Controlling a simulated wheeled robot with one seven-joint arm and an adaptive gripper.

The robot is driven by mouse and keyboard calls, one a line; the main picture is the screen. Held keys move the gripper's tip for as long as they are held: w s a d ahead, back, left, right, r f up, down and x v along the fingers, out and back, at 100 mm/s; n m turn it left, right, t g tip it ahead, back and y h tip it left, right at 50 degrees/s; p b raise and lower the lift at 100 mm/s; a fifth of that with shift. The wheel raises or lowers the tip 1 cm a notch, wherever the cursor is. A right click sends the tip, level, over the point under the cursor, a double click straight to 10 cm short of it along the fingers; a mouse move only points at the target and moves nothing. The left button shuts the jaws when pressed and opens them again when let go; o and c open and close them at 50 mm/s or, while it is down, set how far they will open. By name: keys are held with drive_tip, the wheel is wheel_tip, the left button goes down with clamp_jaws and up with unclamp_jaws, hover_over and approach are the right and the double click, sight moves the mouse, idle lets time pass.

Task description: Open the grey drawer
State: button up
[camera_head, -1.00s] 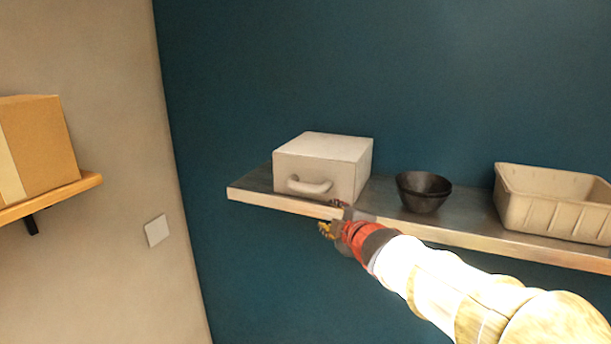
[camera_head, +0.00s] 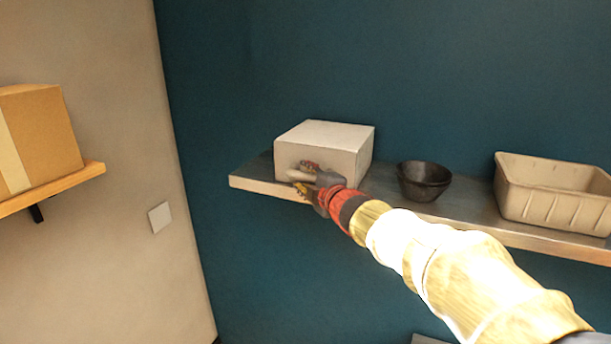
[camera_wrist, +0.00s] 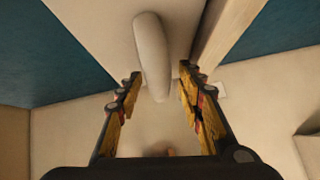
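The grey drawer unit (camera_head: 335,137) is a pale box on the left part of the shelf, and its front looks closed. Its rounded handle (camera_head: 298,175) is partly hidden by my gripper (camera_head: 305,177) in the head view. In the wrist view the pale handle (camera_wrist: 152,55) runs up and down, and its near end lies between the two fingers of my gripper (camera_wrist: 158,90). The fingers are apart, with a gap on each side of the handle. I cannot see either finger touching it.
The shelf (camera_head: 470,212) runs along the dark blue wall. Dark bowls (camera_head: 424,182) stand right of the drawer unit, and a beige bin (camera_head: 555,195) stands farther right. A cardboard box (camera_head: 40,135) sits on a wooden shelf (camera_head: 60,184) at the left.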

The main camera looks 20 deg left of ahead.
drive_tip(key=shift+c, duration=1.1)
drive_tip(key=c, duration=0.7)
clamp_jaws()
